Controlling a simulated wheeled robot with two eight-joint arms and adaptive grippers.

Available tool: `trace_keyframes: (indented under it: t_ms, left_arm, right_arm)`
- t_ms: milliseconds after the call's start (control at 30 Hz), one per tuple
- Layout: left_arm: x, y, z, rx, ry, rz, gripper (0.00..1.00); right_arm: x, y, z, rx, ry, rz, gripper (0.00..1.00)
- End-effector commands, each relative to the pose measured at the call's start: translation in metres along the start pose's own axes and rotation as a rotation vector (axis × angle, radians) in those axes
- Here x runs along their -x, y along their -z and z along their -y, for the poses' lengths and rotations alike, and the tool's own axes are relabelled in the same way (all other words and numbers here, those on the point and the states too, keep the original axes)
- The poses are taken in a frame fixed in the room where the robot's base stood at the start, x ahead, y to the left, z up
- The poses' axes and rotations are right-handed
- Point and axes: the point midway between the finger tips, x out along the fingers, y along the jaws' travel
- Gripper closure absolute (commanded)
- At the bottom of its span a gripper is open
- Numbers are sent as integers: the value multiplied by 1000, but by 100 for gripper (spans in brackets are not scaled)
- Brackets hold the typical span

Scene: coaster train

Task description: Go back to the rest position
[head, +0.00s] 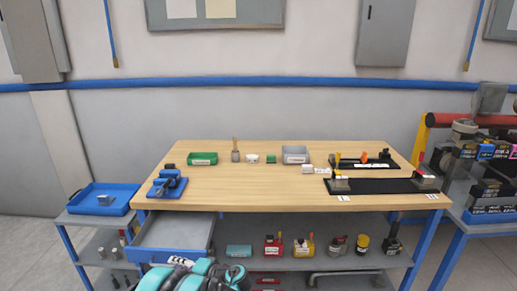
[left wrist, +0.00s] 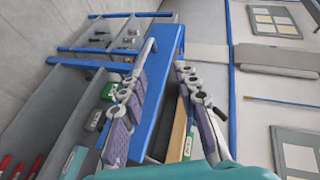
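My left gripper shows in the left wrist view (left wrist: 165,57), with its two grey and purple fingers apart and nothing held between them. In the head view, teal and black parts of my own arm show at the bottom edge, left of centre, in front of the open drawer (head: 174,234). My fingertips cannot be made out clearly there. My right gripper is not seen. The wooden workbench (head: 230,185) stands ahead, apart from my arm.
On the bench are a blue fixture (head: 168,186), a green bin (head: 203,158), a grey bin (head: 295,154) and black track-like plates (head: 375,186). A blue tray (head: 104,198) stands on the left cart. Several items sit on the lower shelf. The bench's front middle is clear.

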Motion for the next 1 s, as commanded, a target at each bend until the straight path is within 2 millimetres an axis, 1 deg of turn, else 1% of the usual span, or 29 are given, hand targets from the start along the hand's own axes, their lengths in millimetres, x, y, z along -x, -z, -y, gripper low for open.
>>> trace_keyframes:
  t_ms: [33, 167, 200, 367, 467, 633, 800, 900, 1000]
  left_arm:
    - [4, -7, 14, 11, -60, 0, 69]
    - [20, -25, 37, 48, -218, -7, 69]
    - [26, -32, 43, 63, -267, -9, 69]
    - [57, -66, 61, 130, -453, -25, 69]
    - [80, -89, 68, 183, -566, -38, 69]
    - [125, -130, 71, 289, -749, -65, 69]
    - [171, -168, 66, 411, -915, -95, 69]
    - [192, -184, 60, 478, -990, -109, 69]
    - [207, -193, 56, 529, -1045, -122, 69]
  right_arm:
    - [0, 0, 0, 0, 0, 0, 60]
    - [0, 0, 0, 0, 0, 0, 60]
    - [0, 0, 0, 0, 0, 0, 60]
    - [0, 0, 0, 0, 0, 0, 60]
    - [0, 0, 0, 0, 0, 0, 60]
    - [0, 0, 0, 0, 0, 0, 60]
    - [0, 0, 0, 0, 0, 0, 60]
    - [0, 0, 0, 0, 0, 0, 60]
    - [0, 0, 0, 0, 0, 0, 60]
